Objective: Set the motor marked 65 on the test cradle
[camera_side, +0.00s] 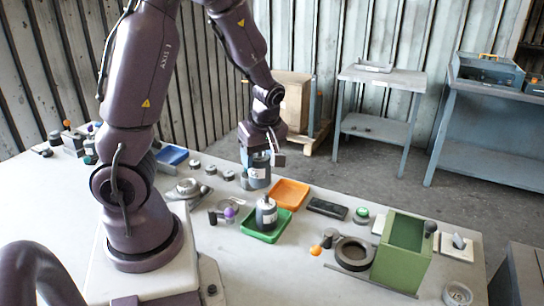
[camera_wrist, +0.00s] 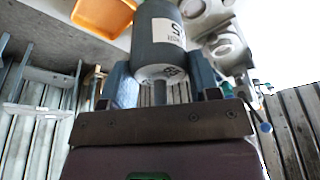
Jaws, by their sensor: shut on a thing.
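My gripper (camera_side: 262,152) is shut on a grey cylindrical motor (camera_side: 258,176) with a white label, held upright over the bench just behind the orange tray.
The orange tray (camera_side: 299,187) is empty. A green box (camera_side: 403,262), a grey scroll housing (camera_side: 352,253) and a dark tray (camera_side: 327,208) stand to the right. Small grey round parts (camera_side: 228,175) and a purple knob (camera_side: 229,212) lie to the left. The front bench is mostly clear.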

